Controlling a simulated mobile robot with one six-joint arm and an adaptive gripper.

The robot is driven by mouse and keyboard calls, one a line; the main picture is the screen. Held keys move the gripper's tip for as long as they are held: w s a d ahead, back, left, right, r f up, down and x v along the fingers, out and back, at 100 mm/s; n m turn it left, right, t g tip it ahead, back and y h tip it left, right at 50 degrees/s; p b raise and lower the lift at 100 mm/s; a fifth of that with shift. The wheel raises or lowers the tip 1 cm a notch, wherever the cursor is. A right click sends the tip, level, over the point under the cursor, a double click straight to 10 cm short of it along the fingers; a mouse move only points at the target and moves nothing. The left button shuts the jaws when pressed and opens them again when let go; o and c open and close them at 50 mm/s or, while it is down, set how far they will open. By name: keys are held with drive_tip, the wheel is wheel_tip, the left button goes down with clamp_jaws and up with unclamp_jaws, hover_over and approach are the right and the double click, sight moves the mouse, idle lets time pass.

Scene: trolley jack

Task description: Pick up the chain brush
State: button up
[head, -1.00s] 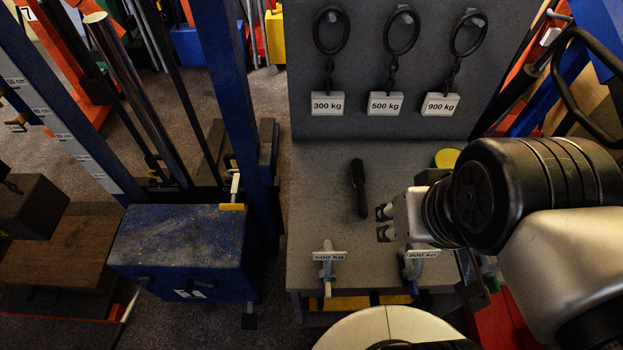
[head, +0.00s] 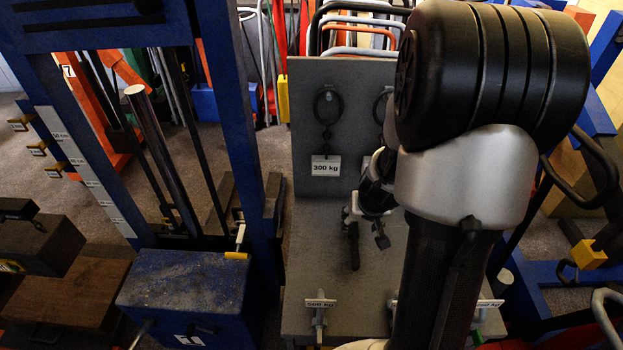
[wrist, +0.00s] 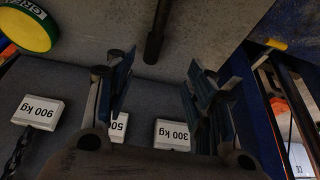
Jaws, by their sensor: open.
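The chain brush (head: 354,254) is a dark, slim, stick-like thing lying on the grey bench top. In the head view its far end is partly hidden by my gripper (head: 365,227), which is above that end. In the wrist view the brush (wrist: 156,34) shows at the top middle, ahead of and between the fingers. My gripper (wrist: 160,76) is open there, with nothing between its fingers. I cannot tell its exact height above the bench.
A grey upright panel (head: 306,135) with hanging rings and weight labels stands behind the bench (head: 310,240). A blue lift frame (head: 232,110) stands to the left. A green-and-yellow grease tin (wrist: 28,26) is at the upper left of the wrist view. Labelled handles (head: 319,322) line the bench's front.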

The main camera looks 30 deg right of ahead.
drive_tip(key=b, duration=0.7)
approach(354, 238)
drive_tip(key=x, duration=0.4)
drive_tip(key=shift+s+d+f, duration=0.1)
drive_tip(key=shift+d+f, duration=0.2)
drive_tip(key=shift+w+d+f+b, duration=0.15)
drive_tip(key=shift+w+f+b, duration=0.05)
drive_tip(key=shift+f+b, duration=0.2)
drive_tip(key=x, duration=0.1)
drive_tip(key=b+x, duration=0.1)
drive_tip(key=x, duration=0.1)
drive_tip(key=b+x, duration=0.1)
drive_tip(key=shift+w+a+f, duration=0.2)
drive_tip(key=shift+w+a, duration=0.05)
drive_tip(key=shift+a, duration=0.05)
drive_tip(key=shift+w+d+f+b, duration=0.1)
drive_tip(key=shift+w+f+b, duration=0.05)
drive_tip(key=shift+f+b, duration=0.2)
drive_tip(key=shift+r, duration=0.1)
drive_tip(key=shift+c, duration=0.5)
clamp_jaws()
